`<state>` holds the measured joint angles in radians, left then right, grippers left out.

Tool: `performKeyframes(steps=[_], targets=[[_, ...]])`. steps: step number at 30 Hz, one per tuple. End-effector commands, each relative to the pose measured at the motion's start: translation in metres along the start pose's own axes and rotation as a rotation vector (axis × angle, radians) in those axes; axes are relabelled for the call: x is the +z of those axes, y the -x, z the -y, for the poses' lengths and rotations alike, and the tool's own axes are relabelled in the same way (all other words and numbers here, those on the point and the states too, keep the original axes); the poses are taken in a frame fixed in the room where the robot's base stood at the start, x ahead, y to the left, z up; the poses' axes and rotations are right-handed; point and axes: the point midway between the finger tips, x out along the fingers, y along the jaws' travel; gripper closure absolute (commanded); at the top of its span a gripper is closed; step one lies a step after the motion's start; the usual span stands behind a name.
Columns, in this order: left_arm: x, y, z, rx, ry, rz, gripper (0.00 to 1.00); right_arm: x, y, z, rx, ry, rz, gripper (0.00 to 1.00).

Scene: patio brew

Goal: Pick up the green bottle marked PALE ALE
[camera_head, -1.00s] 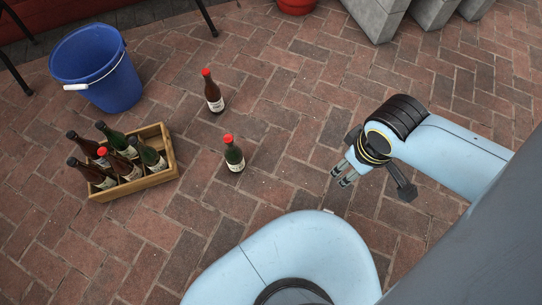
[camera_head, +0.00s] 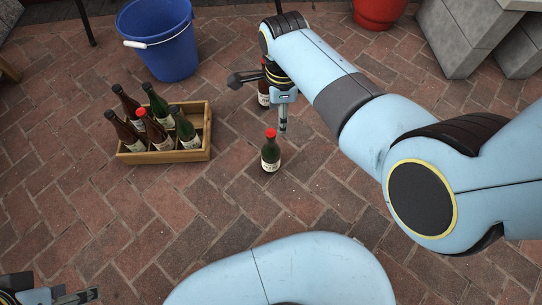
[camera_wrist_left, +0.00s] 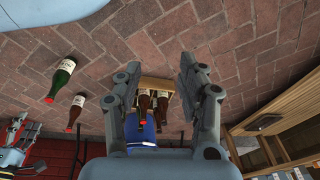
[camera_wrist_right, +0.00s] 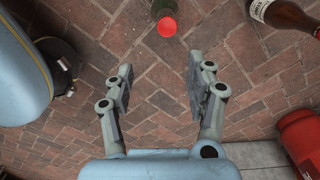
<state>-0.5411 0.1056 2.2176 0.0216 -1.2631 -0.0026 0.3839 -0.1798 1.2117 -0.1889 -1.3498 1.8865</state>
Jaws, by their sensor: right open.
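A green bottle with a red cap (camera_head: 271,155) stands on the brick paving right of the crate. Its label is too small to read. My right gripper (camera_head: 283,126) is open and empty, close behind and just right of it in the head view. In the right wrist view the green bottle (camera_wrist_right: 165,18) is at the top, beyond the open fingers (camera_wrist_right: 158,65). The left wrist view also shows it (camera_wrist_left: 62,78). My left gripper (camera_head: 92,294) is at the lower left of the head view, far from the bottle; its fingers (camera_wrist_left: 158,62) are open and empty.
A wooden crate (camera_head: 165,157) holds several brown and green bottles. A brown bottle (camera_head: 263,97), partly hidden by my right arm, stands behind the green one. A blue bucket (camera_head: 160,50), red pot (camera_head: 378,12) and grey blocks (camera_head: 455,38) are farther back. Paving in front is clear.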

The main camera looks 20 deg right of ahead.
Motion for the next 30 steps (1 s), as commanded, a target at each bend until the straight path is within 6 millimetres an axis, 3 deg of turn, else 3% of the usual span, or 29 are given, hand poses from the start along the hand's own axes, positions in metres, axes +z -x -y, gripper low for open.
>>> performKeyframes(steps=[4,12,18,30], targets=[[-0.001,-0.005,-0.001,0.003,0.002,-0.011,0.60,0.019,-0.003,0.013,0.007,-0.108,0.004,0.45],[-0.021,0.018,-0.009,0.024,0.000,-0.092,0.60,0.020,-0.048,0.011,0.013,-0.124,0.002,0.45],[-0.030,0.032,-0.012,0.032,-0.001,-0.130,0.60,0.021,-0.058,0.013,0.008,-0.124,0.004,0.45],[-0.041,-0.017,-0.013,0.018,0.009,-0.348,0.60,0.022,-0.086,0.010,0.010,-0.122,0.003,0.45]])
